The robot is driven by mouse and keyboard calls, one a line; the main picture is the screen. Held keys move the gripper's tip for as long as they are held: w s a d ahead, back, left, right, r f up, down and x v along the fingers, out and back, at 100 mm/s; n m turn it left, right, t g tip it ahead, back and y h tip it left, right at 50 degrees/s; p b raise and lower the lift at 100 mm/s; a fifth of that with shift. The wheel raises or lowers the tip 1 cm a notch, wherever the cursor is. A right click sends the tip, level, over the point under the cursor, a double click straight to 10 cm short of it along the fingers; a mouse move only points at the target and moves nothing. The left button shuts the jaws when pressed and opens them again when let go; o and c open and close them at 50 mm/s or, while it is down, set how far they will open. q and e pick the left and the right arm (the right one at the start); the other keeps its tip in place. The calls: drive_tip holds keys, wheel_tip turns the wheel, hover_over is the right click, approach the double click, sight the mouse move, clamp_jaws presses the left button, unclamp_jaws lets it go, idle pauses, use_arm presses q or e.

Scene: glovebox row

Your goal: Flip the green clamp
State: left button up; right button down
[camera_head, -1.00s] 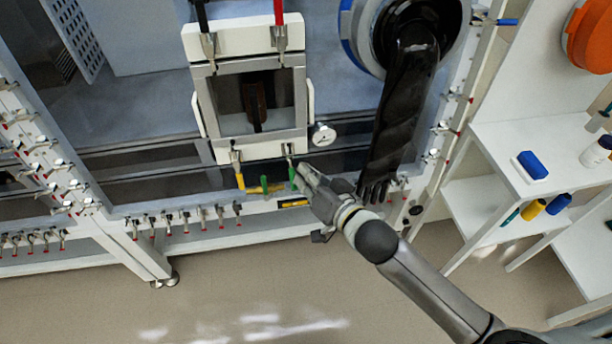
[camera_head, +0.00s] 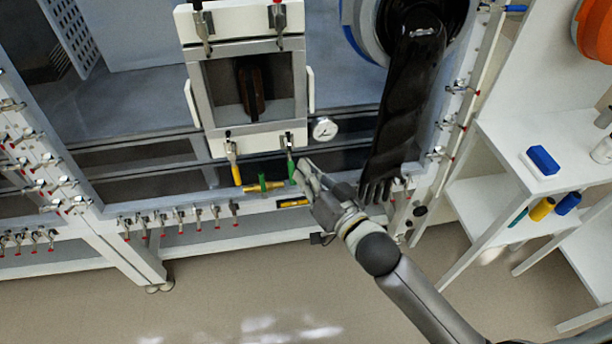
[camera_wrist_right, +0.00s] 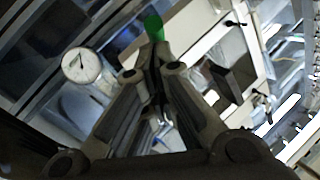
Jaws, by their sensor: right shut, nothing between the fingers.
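The green clamp (camera_head: 291,168) is at the lower right corner of the white-framed antechamber door (camera_head: 217,146). Its green handle points down, below its metal body. My right gripper (camera_head: 304,172) is shut and empty, with its fingertips just right of the green handle; I cannot tell whether they touch. In the right wrist view the green handle (camera_wrist_right: 154,28) shows just beyond the shut fingertips (camera_wrist_right: 153,60). My left gripper is not in view.
A yellow-handled clamp (camera_head: 236,174) hangs at the door's lower left. A separate green handle (camera_head: 263,182) stands by a yellow bar (camera_head: 270,187) below the door. A gauge (camera_head: 324,129) and a black glove (camera_head: 398,110) are to the right. The shelf (camera_head: 515,150) is farther right.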

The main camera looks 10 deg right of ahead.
drive_tip(key=shift+w+f+n+t+y+b, duration=0.25)
drive_tip(key=shift+w+f+t+b, duration=0.2)
drive_tip(key=shift+f+b, duration=0.55)
drive_tip(key=shift+w+f+n+t+y+b, duration=0.35)
drive_tip(key=shift+f+t+b, duration=0.25)
drive_tip(key=shift+b, duration=0.6)
drive_tip(key=shift+w+f+n+t+y+b, duration=0.2)
drive_tip(key=shift+w+f+t+b, duration=0.25)
drive_tip(key=shift+f+b, duration=0.55)
